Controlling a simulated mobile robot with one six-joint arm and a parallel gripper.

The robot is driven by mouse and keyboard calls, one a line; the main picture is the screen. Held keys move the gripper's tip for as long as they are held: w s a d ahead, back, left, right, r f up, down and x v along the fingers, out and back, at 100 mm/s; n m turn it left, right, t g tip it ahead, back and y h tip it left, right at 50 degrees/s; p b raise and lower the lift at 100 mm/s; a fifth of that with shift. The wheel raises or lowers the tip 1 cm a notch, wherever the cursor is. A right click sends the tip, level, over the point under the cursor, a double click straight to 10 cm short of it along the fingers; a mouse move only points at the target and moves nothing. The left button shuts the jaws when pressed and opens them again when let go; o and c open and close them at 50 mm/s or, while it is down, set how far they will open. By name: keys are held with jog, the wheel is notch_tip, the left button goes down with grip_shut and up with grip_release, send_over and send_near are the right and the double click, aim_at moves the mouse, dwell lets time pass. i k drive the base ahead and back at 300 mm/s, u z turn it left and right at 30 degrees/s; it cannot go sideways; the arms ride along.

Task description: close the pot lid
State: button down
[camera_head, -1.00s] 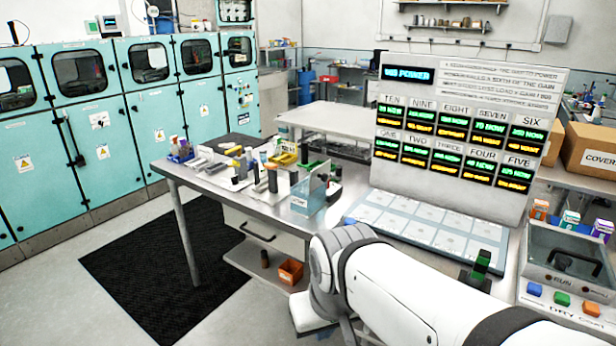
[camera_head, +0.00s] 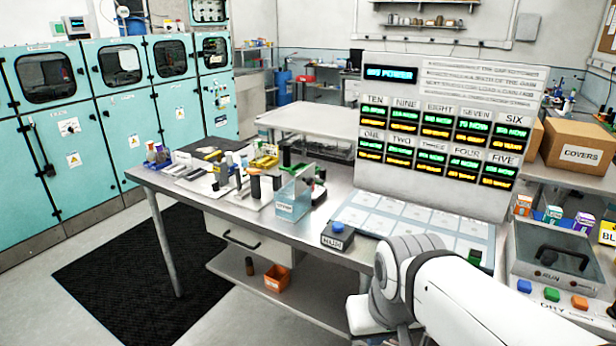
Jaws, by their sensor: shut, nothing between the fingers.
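No round pot is plain to see. A grey box-shaped unit (camera_head: 545,283) at the right has a see-through cover (camera_head: 535,243) with a dark handle (camera_head: 562,258) on top; I cannot tell whether this is the pot and its lid, or whether the cover is fully down. Its front reads RUN and DRY. My white arm reaches in from the lower right, left of this unit and in front of the button panel. My gripper fingers do not show.
Blue, green and orange buttons (camera_head: 552,294) line the unit's front. A blue-button box (camera_head: 338,235) stands on the bench edge, beside a clear bin (camera_head: 293,198). A pale grid panel (camera_head: 400,219) lies below the upright display board (camera_head: 440,140). A COVERS carton (camera_head: 578,147) stands behind right.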

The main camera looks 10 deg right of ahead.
aim_at(304, 180)
jog(key=u, duration=0.05)
jog(key=i, duration=1)
jog(key=z, duration=0.05)
